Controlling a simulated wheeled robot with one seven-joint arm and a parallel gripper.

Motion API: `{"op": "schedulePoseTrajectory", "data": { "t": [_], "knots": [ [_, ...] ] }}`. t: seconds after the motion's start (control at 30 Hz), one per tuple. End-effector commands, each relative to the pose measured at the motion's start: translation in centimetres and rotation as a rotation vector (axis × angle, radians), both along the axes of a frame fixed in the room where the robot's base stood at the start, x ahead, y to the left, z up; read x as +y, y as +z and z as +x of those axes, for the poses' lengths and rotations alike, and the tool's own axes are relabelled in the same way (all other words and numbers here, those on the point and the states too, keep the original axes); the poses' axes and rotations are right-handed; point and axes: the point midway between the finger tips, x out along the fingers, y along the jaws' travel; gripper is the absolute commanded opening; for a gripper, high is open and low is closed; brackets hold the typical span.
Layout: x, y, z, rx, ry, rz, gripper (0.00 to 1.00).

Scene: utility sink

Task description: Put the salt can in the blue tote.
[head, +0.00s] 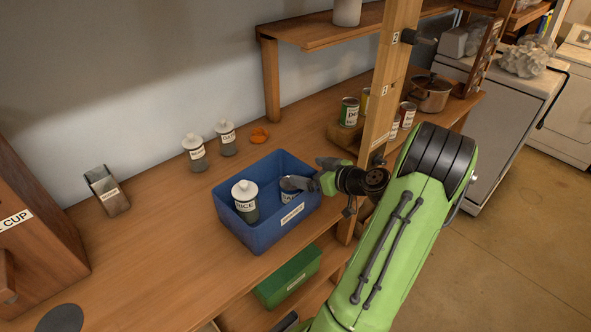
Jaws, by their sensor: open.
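The blue tote (262,240) stands on the wooden bench, open at the top. A white-lidded jar labelled RICE (245,204) stands upright inside it on the left. A smaller can (287,197) is inside the tote on the right, with a grey top and a partly hidden label that seems to start with "SA". My gripper (312,183) reaches over the tote's right side from the right, open, with its fingers at the small can's top. I cannot tell whether they touch the can.
Two white-lidded jars (195,152) (227,138) and an orange item (259,135) stand behind the tote. A metal holder (107,190) is at the left. A wooden post (385,85) rises right of the tote. A green bin (287,278) sits below.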

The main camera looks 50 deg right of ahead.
Motion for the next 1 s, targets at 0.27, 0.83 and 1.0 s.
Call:
{"op": "schedulePoseTrajectory", "data": {
  "t": [0.27,0.83,1.0],
  "knots": [
    [0.3,0.7,-1.5,0.001,0.004,0.000,0.97],
    [30.6,8.8,-3.7,0.673,0.232,-0.077,0.97],
    [33.8,10.4,-10.9,0.691,0.110,-0.039,0.97]
  ]
}}
